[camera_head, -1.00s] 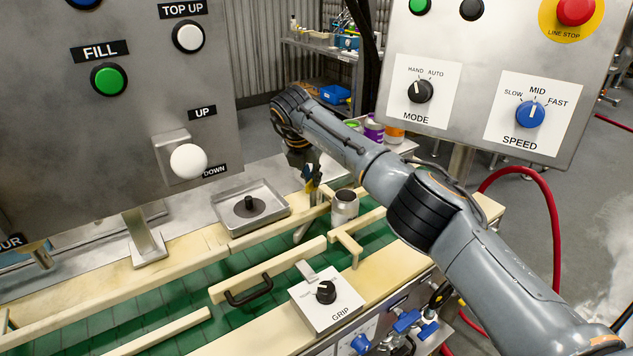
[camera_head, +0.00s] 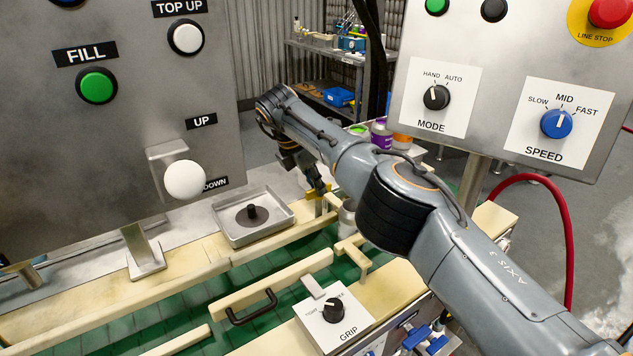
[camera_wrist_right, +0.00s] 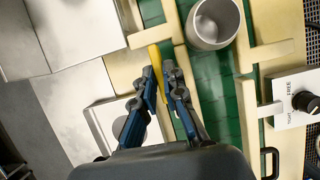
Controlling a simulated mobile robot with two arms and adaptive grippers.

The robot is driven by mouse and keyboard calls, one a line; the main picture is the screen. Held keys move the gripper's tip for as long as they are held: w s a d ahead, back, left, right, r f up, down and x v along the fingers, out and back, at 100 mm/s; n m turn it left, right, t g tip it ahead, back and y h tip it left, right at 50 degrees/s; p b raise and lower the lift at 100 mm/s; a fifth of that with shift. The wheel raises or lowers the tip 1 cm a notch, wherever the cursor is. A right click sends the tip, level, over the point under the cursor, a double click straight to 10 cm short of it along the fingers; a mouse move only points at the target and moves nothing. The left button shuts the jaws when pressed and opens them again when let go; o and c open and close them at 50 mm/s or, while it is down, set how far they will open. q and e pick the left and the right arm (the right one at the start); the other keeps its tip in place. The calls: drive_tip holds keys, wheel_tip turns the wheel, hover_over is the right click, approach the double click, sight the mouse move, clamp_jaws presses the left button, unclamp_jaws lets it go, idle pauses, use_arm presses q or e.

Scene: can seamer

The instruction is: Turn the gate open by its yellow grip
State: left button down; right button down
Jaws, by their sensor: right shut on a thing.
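My right gripper (camera_head: 316,187) reaches down at the far rail of the conveyor. In the right wrist view its two fingers (camera_wrist_right: 161,72) are closed on the yellow grip (camera_wrist_right: 155,56), which shows between and just past the fingertips. In the head view the yellow grip (camera_head: 326,189) shows only in part beside the fingers. The cream gate under it is largely hidden by my gripper and arm; it appears to lie near the far rail. An open metal can (camera_wrist_right: 213,22) stands on the green belt close by, mostly behind my arm in the head view (camera_head: 346,216). My left gripper is not seen.
A square metal tray (camera_head: 287,221) with a dark knob sits behind the rail. The GRIP knob box (camera_head: 333,318) stands at the front rail beside a black handle (camera_head: 252,307). The button panel (camera_head: 130,130) rises at left, the MODE and SPEED panel (camera_head: 490,50) at right.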

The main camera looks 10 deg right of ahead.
drive_tip(key=shift+d, duration=0.1)
idle(0.3)
drive_tip(key=c, duration=1.4)
unclamp_jaws()
drive_tip(key=shift+f, duration=0.1)
